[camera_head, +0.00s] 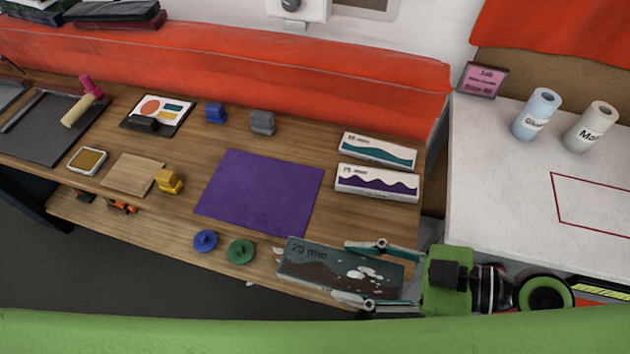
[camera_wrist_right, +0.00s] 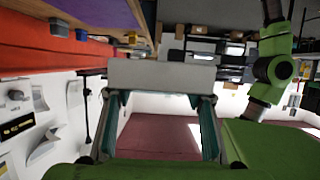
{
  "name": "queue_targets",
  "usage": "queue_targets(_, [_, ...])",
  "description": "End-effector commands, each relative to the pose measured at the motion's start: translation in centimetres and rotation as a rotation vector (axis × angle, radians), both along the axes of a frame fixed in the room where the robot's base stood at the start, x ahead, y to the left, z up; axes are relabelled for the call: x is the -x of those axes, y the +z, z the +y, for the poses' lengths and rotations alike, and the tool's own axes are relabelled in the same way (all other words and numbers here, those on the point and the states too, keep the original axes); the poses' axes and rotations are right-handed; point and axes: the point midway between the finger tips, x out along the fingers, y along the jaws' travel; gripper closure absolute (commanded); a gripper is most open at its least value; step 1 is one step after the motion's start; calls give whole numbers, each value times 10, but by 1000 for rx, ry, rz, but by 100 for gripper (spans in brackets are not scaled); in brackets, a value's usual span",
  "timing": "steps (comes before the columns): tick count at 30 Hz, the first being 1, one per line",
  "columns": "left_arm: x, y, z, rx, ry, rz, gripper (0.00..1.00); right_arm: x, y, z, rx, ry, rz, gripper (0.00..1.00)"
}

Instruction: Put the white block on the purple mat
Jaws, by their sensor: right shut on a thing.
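The purple mat (camera_head: 258,193) lies flat and bare in the middle of the wooden table. My right gripper (camera_head: 372,273) is shut on a long box marked "20 mm" (camera_head: 313,262), over the table's front edge, right of and nearer than the mat. Its face in the head view is dark teal with brown and white patches. In the right wrist view a plain pale side of the held box (camera_wrist_right: 160,74) spans the fingers. Two white boxes, one with a teal wave (camera_head: 377,150) and one with a purple wave (camera_head: 377,182), lie right of the mat. My left gripper is not in view.
Blue (camera_head: 215,113), grey (camera_head: 262,123) and yellow (camera_head: 169,181) blocks stand around the mat's left and back. Blue (camera_head: 205,240) and green (camera_head: 241,251) knobbed discs lie near the front edge. A red padded bench (camera_head: 230,62) runs behind; a white table (camera_head: 510,205) stands right.

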Motion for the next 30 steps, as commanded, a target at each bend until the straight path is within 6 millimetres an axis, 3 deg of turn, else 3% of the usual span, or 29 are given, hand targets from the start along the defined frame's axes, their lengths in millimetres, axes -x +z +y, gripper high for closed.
queue_targets(5, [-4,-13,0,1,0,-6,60,-7,-8,-2,0,0,-6,76])
queue_targets(15, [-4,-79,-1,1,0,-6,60,-48,-31,-17,2,-1,-9,76])
queue_targets(23, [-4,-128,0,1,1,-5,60,-66,-40,-24,3,-1,-9,76])
queue_targets(26, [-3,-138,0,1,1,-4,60,-91,-48,-33,0,-5,-6,76])
queue_targets(30, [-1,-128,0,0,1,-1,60,-110,-68,-40,-4,-5,4,76])
